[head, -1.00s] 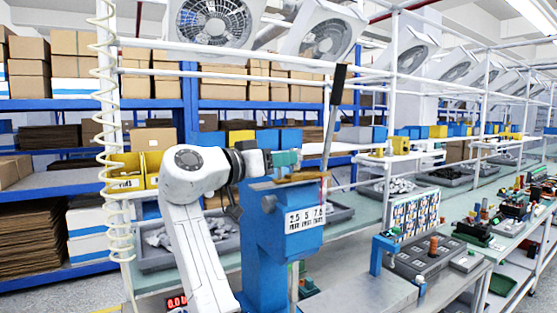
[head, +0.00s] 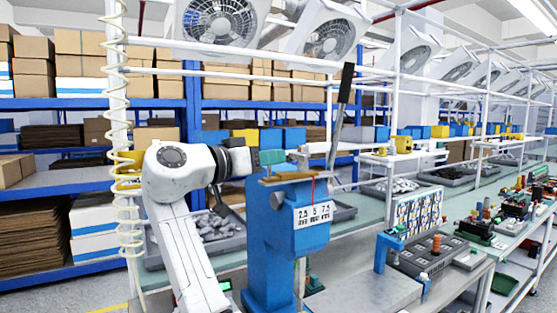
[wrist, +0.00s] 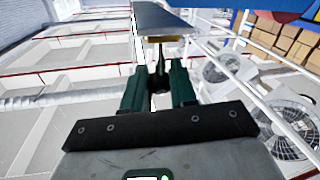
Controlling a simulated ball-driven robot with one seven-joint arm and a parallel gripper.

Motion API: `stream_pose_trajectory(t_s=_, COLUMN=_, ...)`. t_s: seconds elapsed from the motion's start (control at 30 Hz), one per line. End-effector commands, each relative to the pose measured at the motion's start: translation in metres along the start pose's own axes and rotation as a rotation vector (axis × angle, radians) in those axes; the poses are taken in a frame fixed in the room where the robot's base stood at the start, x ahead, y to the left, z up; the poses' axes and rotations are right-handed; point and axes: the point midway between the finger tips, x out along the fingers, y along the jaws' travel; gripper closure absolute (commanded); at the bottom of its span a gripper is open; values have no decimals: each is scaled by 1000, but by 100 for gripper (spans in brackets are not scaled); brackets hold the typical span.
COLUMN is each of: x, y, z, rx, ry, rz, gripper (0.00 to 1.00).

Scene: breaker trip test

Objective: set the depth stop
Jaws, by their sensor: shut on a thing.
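The blue press (head: 270,240) stands on the bench, with a brass-coloured strip (head: 285,178) across its top. A white scale plate (head: 312,214) on its front reads about 2.5, 5 and 7.5, and a thin red line (head: 313,188) shows just above it. A long lever with a black handle (head: 346,82) rises from the right. My gripper (head: 281,156) is at the press top, above the strip. In the wrist view my green fingers (wrist: 159,80) are shut on a small dark piece (wrist: 159,60) below a grey plate (wrist: 160,17). The fingers hide most of this piece.
A grey tray of metal parts (head: 205,235) lies behind my arm. A device with push buttons (head: 425,255) and a board of coloured parts (head: 417,212) stand right of the press. White frame posts (head: 394,110) rise close behind. A bare metal plate (head: 365,293) lies in front.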

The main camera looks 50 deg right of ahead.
Motion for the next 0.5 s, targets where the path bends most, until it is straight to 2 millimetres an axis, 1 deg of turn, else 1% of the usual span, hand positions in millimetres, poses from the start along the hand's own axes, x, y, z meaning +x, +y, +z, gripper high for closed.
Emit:
stream_pose_trajectory(t_s=0.03, x=-10, y=-3, z=-1, rx=-1, ry=6, rz=-5, gripper=100)
stream_pose_trajectory(t_s=0.1, x=-20, y=-5, z=-1, rx=-1, ry=6, rz=-4, gripper=100)
stream_pose_trajectory(t_s=0.17, x=-25, y=-6, z=-1, rx=-1, ry=4, rz=-2, gripper=100)
stream_pose_trajectory(t_s=0.47, x=-29, y=-6, z=-2, rx=0, ry=6, rz=-4, gripper=100)
stream_pose_trajectory(t_s=0.5, x=-29, y=-6, z=-2, rx=0, ry=6, rz=-4, gripper=72)
